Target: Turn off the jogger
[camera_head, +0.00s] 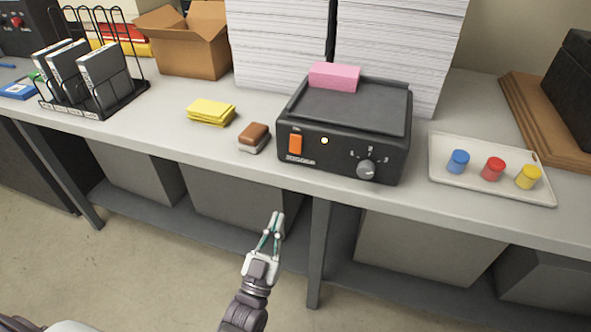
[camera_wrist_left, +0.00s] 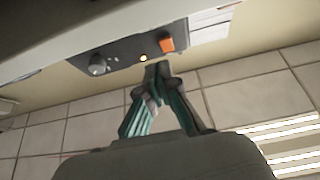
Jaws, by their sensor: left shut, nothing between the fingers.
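The jogger (camera_head: 340,160) is a black box on the grey table, with a pink block (camera_head: 334,76) on its top. In the left wrist view the shut fingertips (camera_wrist_left: 158,69) point towards the jogger front, with the orange switch (camera_wrist_left: 167,45) and the lit lamp (camera_wrist_left: 143,58) just beyond. My right gripper is not in view.
A brown and grey eraser-like block (camera_head: 254,138) and yellow pads (camera_head: 211,112) lie left of the jogger. A white tray (camera_head: 490,186) with blue, red and yellow pots lies to its right. Tall paper stacks (camera_head: 400,45) stand behind. The table's front edge lies between gripper and jogger.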

